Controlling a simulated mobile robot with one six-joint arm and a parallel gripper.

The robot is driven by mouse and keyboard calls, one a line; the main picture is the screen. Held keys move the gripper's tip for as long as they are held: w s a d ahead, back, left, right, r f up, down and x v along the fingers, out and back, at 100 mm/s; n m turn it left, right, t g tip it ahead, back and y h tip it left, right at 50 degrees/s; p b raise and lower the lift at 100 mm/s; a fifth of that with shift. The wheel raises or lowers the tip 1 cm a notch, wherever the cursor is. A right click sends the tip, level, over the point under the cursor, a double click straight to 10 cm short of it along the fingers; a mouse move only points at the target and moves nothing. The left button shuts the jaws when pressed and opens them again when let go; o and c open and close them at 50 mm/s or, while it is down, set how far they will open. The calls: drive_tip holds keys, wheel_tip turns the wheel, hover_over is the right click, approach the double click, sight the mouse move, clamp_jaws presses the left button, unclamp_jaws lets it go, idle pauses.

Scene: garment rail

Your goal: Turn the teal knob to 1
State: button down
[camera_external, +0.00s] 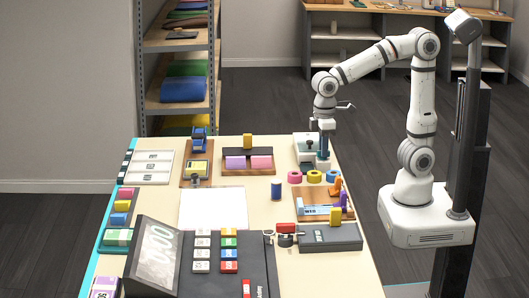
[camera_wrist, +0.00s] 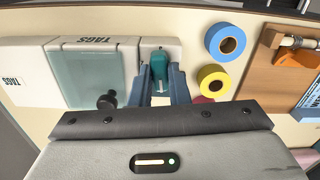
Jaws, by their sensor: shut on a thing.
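The teal knob (camera_wrist: 157,60) sits on a white machine (camera_wrist: 110,48) marked TAGS, in the upper middle of the wrist view. My gripper (camera_wrist: 158,84) is over it, its two blue-grey fingers shut on the knob from both sides. In the external view my gripper (camera_external: 324,154) reaches down to the white machine (camera_external: 305,141) at the table's far right corner. The fingers partly cover the knob. The numbers around it cannot be read.
Blue (camera_wrist: 225,41) and yellow (camera_wrist: 218,80) tape rolls lie close to the right of the machine in the wrist view. A black knob (camera_wrist: 107,99) stands left of my fingers. A wooden tray (camera_external: 318,205) lies nearer the front. The white sheet (camera_external: 212,208) lies mid-table.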

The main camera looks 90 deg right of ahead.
drive_tip(key=shift+m, duration=0.5)
drive_tip(key=c, duration=1.4)
unclamp_jaws()
wheel_tip(320, 180, up, 8)
drive_tip(key=shift+f+p, duration=0.1)
drive_tip(key=shift+p, duration=0.4)
